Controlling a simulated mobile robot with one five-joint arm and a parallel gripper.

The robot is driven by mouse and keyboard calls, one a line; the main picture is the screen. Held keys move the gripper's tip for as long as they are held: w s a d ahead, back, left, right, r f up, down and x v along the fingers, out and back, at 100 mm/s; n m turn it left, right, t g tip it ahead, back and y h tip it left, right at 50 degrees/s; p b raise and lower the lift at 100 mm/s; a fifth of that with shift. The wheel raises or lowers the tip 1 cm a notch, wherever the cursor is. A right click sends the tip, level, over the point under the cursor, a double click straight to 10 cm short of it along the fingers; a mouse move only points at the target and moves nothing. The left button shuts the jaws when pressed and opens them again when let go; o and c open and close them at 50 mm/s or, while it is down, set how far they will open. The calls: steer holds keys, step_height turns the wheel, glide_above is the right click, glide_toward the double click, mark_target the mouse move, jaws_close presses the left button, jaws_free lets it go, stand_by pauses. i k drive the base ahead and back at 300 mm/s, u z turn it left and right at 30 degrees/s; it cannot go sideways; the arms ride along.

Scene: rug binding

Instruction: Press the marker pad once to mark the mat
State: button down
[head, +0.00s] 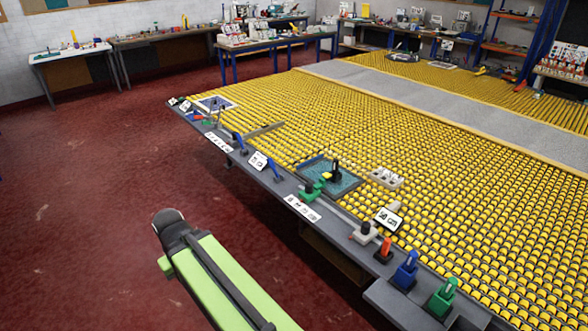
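A teal mat or tray (345,184) with a dark rim lies at the near edge of the long table. A black upright piece with a yellow part (334,172) stands on it. A green device (311,189) sits at its front left corner. I cannot tell for sure which piece is the marker pad. No mark on the mat can be made out. My green arm shows at the bottom, left of the table and apart from it. Its dark rounded end looks like a joint, and my gripper is not in view.
The long table is covered with rows of yellow rollers (470,190) and crossed by a grey strip (440,95). Along its near edge stand a red device (384,250), a blue device (405,271) and a green one (441,298). Red floor (80,200) at left is clear.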

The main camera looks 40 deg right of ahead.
mark_target(328, 175)
steer(key=i, duration=1.25)
steer(key=z, duration=0.65)
steer(key=i, duration=0.65)
steer(key=z, duration=0.4)
steer(key=k, duration=0.85)
steer(key=z, duration=0.2)
steer(key=i, duration=0.85)
steer(key=u, duration=0.1)
